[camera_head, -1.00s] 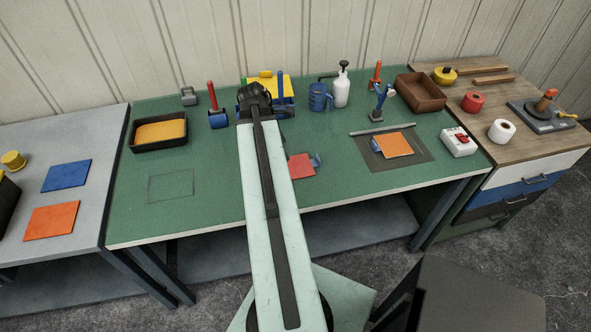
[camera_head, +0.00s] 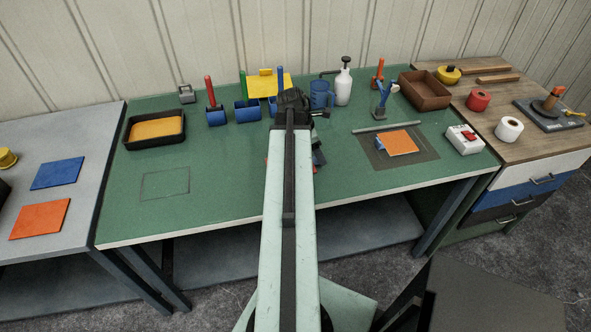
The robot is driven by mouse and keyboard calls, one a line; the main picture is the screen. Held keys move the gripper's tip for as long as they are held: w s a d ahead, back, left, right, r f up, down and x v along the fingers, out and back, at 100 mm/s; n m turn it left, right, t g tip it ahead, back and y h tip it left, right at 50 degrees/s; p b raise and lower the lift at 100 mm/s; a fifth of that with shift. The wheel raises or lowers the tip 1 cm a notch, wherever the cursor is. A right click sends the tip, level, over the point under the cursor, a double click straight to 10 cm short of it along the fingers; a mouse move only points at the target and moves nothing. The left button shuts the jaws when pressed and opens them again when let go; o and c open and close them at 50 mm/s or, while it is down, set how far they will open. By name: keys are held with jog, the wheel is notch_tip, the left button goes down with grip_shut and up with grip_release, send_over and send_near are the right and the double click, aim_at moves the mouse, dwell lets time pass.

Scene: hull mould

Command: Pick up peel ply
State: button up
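I cannot tell for sure which sheet is the peel ply. A red square sheet (camera_head: 267,161) lies on the green table, mostly hidden behind my arm, with only slivers showing. An orange square sheet (camera_head: 399,143) lies on a dark grey mat (camera_head: 425,152) to the right. Blue (camera_head: 57,174) and orange-red (camera_head: 40,219) square sheets lie on the grey table at left. My gripper (camera_head: 318,157) is mostly hidden behind my arm, with dark parts showing at the arm's right side near the red sheet. Its fingers and any contact are not clear.
A black tray with a yellow-orange layer (camera_head: 156,130) stands back left. Rollers with red, green and blue handles (camera_head: 215,117), a blue jug (camera_head: 320,95) and a white spray bottle (camera_head: 343,88) stand at the back. A brown box (camera_head: 425,91) is back right. The green table's left front is clear.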

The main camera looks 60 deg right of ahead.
jog(key=shift+x, duration=0.9)
jog(key=shift+a+r, duration=0.1)
jog(key=shift+r, duration=0.05)
grip_shut()
notch_tip(320, 180, up, 10)
jog(key=p, duration=1)
jog(key=shift+w, duration=0.15)
